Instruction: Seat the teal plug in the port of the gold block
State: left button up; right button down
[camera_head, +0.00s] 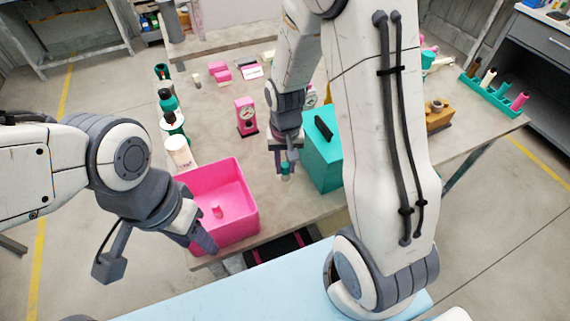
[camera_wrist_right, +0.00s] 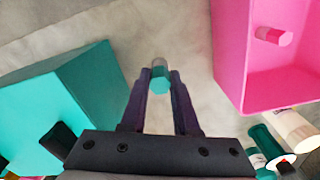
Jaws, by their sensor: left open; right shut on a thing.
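The teal plug (camera_head: 285,168) is held by my right gripper (camera_head: 285,160) above the table, between the pink bin and the teal box. In the right wrist view the plug (camera_wrist_right: 160,80) sits between the fingertips (camera_wrist_right: 160,76), its teal hexagonal end showing and a pale part behind it. The gold block (camera_head: 438,118) stands at the right side of the table, beyond my right arm, apart from the plug. A dark round feature shows on its top; I cannot tell port details. My left gripper (camera_head: 200,230) is open at the pink bin's left front side.
The pink bin (camera_head: 247,195) holds a small pink plug (camera_head: 217,212). The teal box (camera_head: 322,160) with a black handle stands right of my right gripper. A pink gauge unit (camera_head: 246,115) stands behind. A teal rack (camera_head: 495,95) lies at far right. Bottles line the left edge.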

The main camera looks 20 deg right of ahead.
aim_at(439, 113)
jog(key=u, duration=0.05)
jog(key=k, duration=0.5)
jog(key=z, duration=2.95)
jog(key=i, duration=2)
jog(key=u, duration=2.05)
